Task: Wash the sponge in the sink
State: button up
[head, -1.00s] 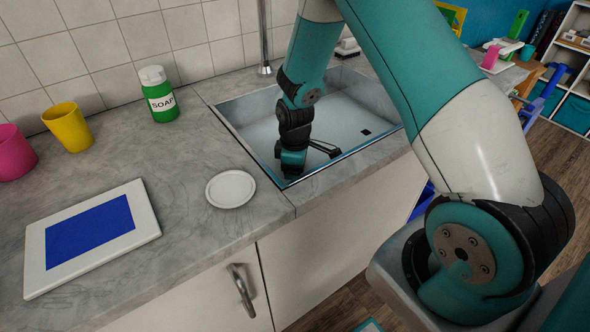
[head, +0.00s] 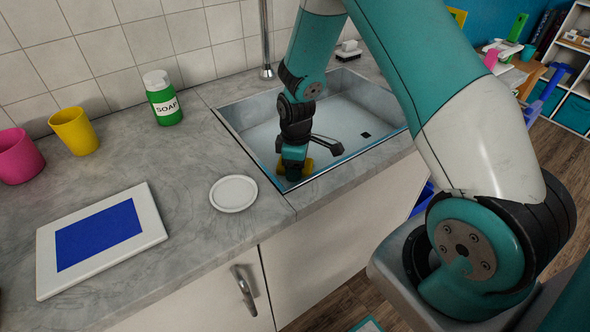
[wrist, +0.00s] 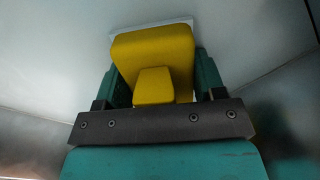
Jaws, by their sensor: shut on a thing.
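The yellow sponge (wrist: 155,48) is between the two green fingers of my gripper (wrist: 160,78) in the wrist view. A thin pale edge shows behind it. In the head view my gripper (head: 294,166) points down inside the sink (head: 345,112), near its front left corner. Yellow bits of the sponge (head: 309,166) show on both sides of the gripper there. My gripper is shut on the sponge. Whether the sponge touches the sink floor, I cannot tell.
A green soap bottle (head: 163,100) stands left of the sink. A white round dish (head: 233,194) and a white board with a blue panel (head: 100,236) lie on the counter. Yellow (head: 74,130) and pink (head: 19,157) cups stand at the left. A tap pipe (head: 266,45) rises behind the sink.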

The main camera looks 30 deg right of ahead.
notch_tip(320, 180, up, 16)
jog(key=p, duration=1.2)
dwell(0.4)
